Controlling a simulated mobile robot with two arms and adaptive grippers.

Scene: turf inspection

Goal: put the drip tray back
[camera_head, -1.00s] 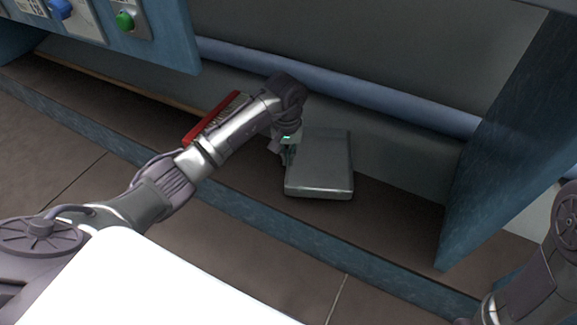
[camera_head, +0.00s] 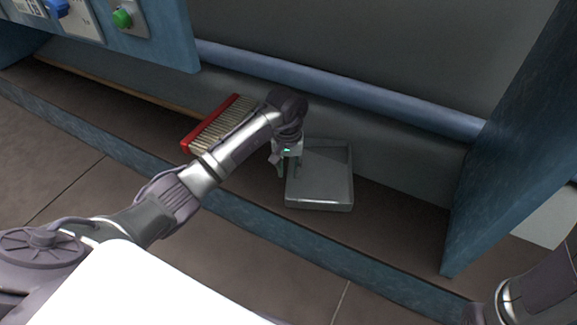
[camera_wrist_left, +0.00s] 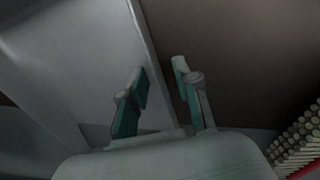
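The drip tray (camera_head: 342,203) is a shallow grey metal tray with a raised rim, its open side up, over the brown floor of the recess. I cannot tell whether it touches the floor. My left gripper (camera_head: 288,170) points down at the tray's left side. The contact itself is dim. My right gripper is out of view; only part of my right arm shows at the lower right.
A red-backed brush (camera_head: 222,120) lies left of the tray, behind my left forearm. A blue pipe (camera_head: 350,92) runs along the back. A blue upright panel (camera_head: 505,150) stands on the right, and a low blue sill (camera_head: 260,222) runs in front. Bare floor lies right of the tray.

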